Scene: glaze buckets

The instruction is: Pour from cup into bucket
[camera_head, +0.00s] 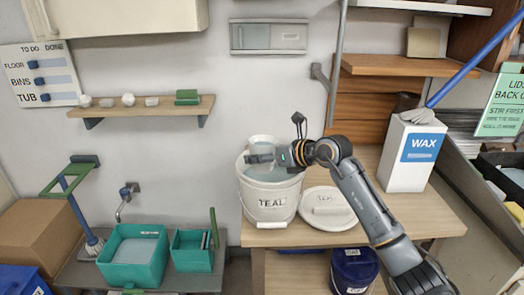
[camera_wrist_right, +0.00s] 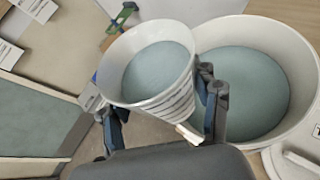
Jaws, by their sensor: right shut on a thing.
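The white bucket marked TEAL (camera_head: 270,212) stands on the wooden table and holds teal-grey glaze. In the right wrist view, the bucket (camera_wrist_right: 305,62) is open at the right, with its glaze surface in sight. The white cup with dark measuring lines (camera_wrist_right: 172,102) holds similar teal-grey liquid. My right gripper (camera_wrist_right: 165,118) is shut on the cup, one finger on each side. In the head view, the cup (camera_head: 262,140) shows at the bucket's back rim, partly hidden by my right gripper (camera_head: 266,157). The cup looks roughly upright; any slight tilt is hard to tell. My left gripper is out of view.
A round white lid (camera_head: 338,222) lies right of the bucket. A white WAX box (camera_head: 408,160) stands further right. A dark blue bucket (camera_head: 353,270) is on the lower level. Teal tubs (camera_head: 133,262) sit at the left. A wall shelf (camera_head: 150,107) hangs above them.

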